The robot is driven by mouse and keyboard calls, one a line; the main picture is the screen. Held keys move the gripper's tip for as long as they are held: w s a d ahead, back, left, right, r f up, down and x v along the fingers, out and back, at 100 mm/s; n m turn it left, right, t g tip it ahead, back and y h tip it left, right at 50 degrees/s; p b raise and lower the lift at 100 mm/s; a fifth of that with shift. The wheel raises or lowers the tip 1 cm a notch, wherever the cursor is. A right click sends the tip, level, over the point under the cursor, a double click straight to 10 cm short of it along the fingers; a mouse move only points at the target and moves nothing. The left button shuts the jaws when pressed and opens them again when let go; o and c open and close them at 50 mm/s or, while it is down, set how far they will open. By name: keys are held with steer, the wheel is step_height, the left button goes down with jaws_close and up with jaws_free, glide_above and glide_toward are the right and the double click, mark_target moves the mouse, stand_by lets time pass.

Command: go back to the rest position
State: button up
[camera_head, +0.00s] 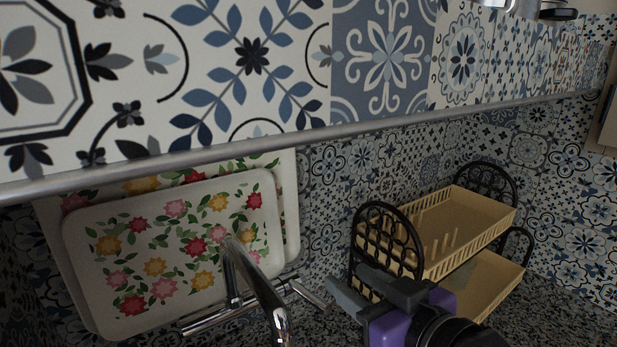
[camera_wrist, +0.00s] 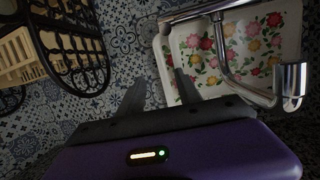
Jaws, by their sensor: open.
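My gripper (camera_head: 352,298) is in the lower middle of the head view, with a purple body and dark fingers. It is left of and in front of the dish rack and right of the tap. In the wrist view my gripper (camera_wrist: 160,92) shows two dark fingers spread apart with nothing between them. My gripper is open and empty.
A chrome tap (camera_head: 257,290) stands close left of my gripper; it also shows in the wrist view (camera_wrist: 290,82). Floral trays (camera_head: 130,290) lean against the tiled wall. A two-tier dish rack (camera_head: 480,222) with black ends stands right. A metal rail (camera_head: 330,135) crosses above.

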steer(key=s+d+f+m+t+h+b, duration=0.1)
steer(key=s+d+f+m+t+h, duration=0.25)
steer(key=s+d+f+t, duration=0.45)
steer(key=s+d+f+g+h, duration=0.1)
steer(key=s+d+f+g, duration=0.1)
steer(key=s+f, duration=0.3)
steer(key=s+d+f+m+g+h+b, duration=0.1)
steer(key=s+f, duration=0.4)
steer(key=s, duration=0.8)
steer(key=s+d+f+m+g+h+b, duration=0.1)
steer(key=s+d+f+g, duration=0.1)
steer(key=s+f, duration=0.3)
steer(key=s+g, duration=0.1)
steer(key=s, duration=0.3)
steer(key=shift+s+d, duration=0.3)
steer(key=shift+s, duration=0.05)
steer(key=shift+h, duration=0.25)
